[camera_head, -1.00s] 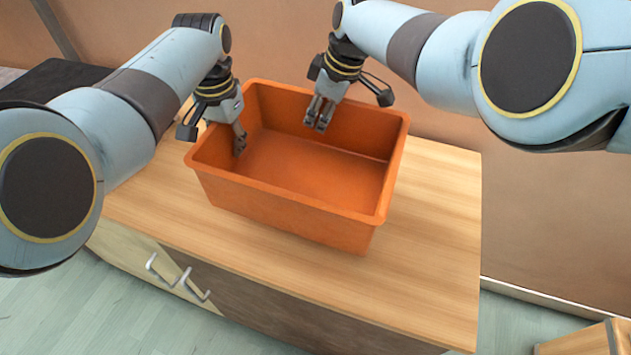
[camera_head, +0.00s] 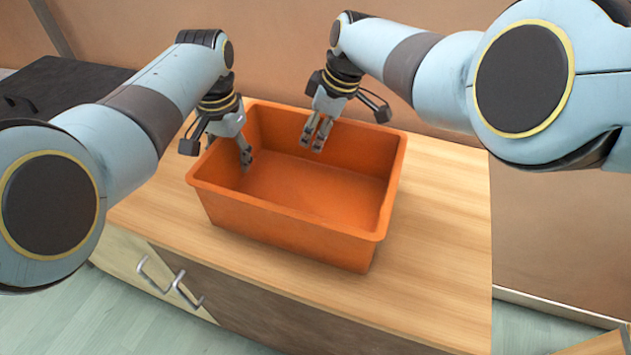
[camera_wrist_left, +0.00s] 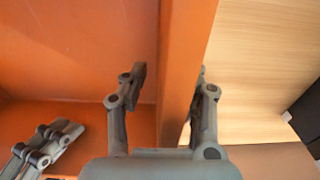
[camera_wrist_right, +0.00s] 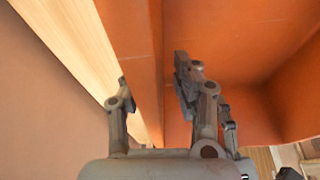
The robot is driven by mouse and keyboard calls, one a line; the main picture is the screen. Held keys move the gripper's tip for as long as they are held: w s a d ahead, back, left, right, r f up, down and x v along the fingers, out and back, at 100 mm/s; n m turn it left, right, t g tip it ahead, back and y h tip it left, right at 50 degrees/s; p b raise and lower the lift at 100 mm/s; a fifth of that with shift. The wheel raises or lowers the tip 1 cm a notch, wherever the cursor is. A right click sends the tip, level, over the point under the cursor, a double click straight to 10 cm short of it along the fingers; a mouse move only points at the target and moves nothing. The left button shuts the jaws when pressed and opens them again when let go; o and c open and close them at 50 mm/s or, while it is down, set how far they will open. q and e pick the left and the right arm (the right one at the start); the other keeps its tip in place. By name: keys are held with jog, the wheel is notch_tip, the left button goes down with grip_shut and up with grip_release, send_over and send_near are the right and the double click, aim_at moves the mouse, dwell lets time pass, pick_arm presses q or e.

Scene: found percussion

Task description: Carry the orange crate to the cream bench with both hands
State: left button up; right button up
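The orange crate (camera_head: 290,229) sits upright on a bench with a pale wooden top (camera_head: 440,250) and a partly cream front; it appears to rest on the top. My left gripper (camera_head: 246,160) is at the crate's left end. In the left wrist view its fingers (camera_wrist_left: 165,90) stand either side of the crate wall (camera_wrist_left: 178,50), with a gap at the inner finger. My right gripper (camera_head: 312,143) is at the far wall. In the right wrist view its fingers (camera_wrist_right: 152,88) straddle that wall (camera_wrist_right: 146,45), also with a gap inside. The crate looks empty.
Bare bench top lies to the right of the crate and in front of it. Metal handles (camera_head: 160,280) stick out from the bench front. A dark-topped unit (camera_head: 60,85) stands at the left. A brown wall is close behind. A wooden object (camera_head: 605,345) shows at bottom right.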

pick_arm(q)
jog(key=shift+a, duration=0.1)
pick_arm(e)
jog(key=shift+d, duration=0.1)
pick_arm(q)
jog(key=shift+r, duration=0.45)
pick_arm(e)
jog(key=shift+w, duration=0.1)
pick_arm(q)
jog(key=r, duration=1.1)
jog(key=shift+s, duration=0.2)
pick_arm(e)
jog(key=shift+r, duration=0.1)
jog(key=v, duration=1.1)
jog(key=shift+d+r, duration=0.2)
jog(key=shift+r, duration=0.15)
pick_arm(q)
jog(key=shift+s, duration=0.1)
